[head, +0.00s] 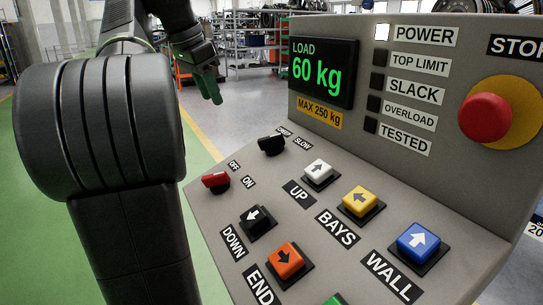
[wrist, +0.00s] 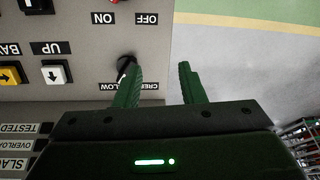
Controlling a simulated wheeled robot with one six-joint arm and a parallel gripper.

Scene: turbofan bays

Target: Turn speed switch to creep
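The speed switch (head: 271,145) is a black rotary knob on the sloping grey console, with CREEP and SLOW labels behind it. In the wrist view the knob (wrist: 125,64) is just left of my left green finger, which partly covers the labels. A pale mark on the knob appears to point toward the SLOW side. My gripper (wrist: 160,68) is open and empty, its two green fingers apart. In the head view my gripper (head: 208,84) hangs beyond the console's left edge, behind the switch. Whether a finger touches the knob I cannot tell.
A red OFF/ON switch (head: 215,181) sits near the speed switch. White (head: 319,172), black (head: 257,220), yellow (head: 360,199), orange (head: 286,260) and blue (head: 417,240) buttons fill the console. A red stop button (head: 485,117) and a load display (head: 322,72) are on the upright panel.

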